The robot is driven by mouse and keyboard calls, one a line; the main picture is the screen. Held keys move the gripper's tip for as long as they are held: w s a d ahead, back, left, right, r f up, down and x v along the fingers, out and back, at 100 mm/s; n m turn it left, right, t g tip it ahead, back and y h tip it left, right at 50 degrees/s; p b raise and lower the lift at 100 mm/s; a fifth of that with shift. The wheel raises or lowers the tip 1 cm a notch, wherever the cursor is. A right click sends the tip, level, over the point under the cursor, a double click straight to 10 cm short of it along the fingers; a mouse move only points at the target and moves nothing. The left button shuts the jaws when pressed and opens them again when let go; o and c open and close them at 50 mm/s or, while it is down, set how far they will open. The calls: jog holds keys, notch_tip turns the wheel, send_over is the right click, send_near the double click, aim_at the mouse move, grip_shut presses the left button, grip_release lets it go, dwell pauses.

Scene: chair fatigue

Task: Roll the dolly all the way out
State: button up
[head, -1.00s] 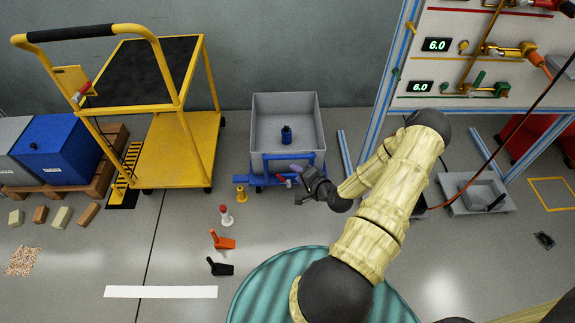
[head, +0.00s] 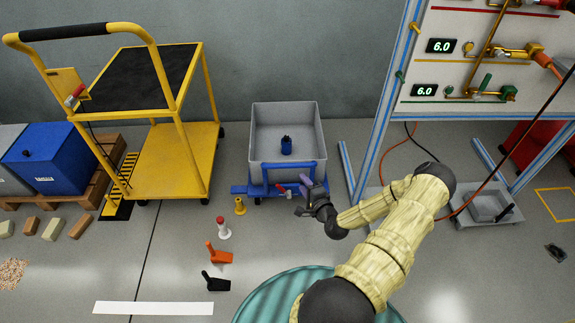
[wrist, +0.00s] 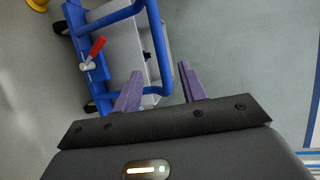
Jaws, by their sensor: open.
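The dolly is a low blue frame (head: 243,189) on dark wheels, carrying a grey open bin (head: 305,135) with a small blue bottle-like object (head: 286,145) inside. A raised blue bar handle (head: 275,172) spans its front. My gripper (head: 303,187) is open and empty at the right end of this handle. In the wrist view, the purple fingers of my gripper (wrist: 160,85) are spread, just short of the blue bar (wrist: 163,55). I cannot tell whether a finger touches it. A red-handled lever (wrist: 97,47) sits on the blue frame.
A yellow cart (head: 185,165) stands left of the dolly. A white-and-red piece (head: 223,229), a yellow piece (head: 240,206), an orange wedge (head: 217,255) and a black wedge (head: 215,282) lie on the floor in front. A bench frame (head: 384,110) rises at right.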

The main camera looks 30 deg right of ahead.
aim_at(289, 166)
jog(key=w+f+b, duration=0.1)
jog(key=w, duration=0.3)
jog(key=w+b, duration=0.1)
jog(key=w, duration=0.3)
jog(key=w+f+b, duration=0.1)
jog(key=w+b, duration=0.1)
jog(key=w, duration=0.3)
jog(key=shift+d+f, duration=0.35)
jog(key=shift+d, duration=0.05)
jog(key=shift+w+d, duration=0.1)
jog(key=shift+w, duration=0.4)
grip_shut()
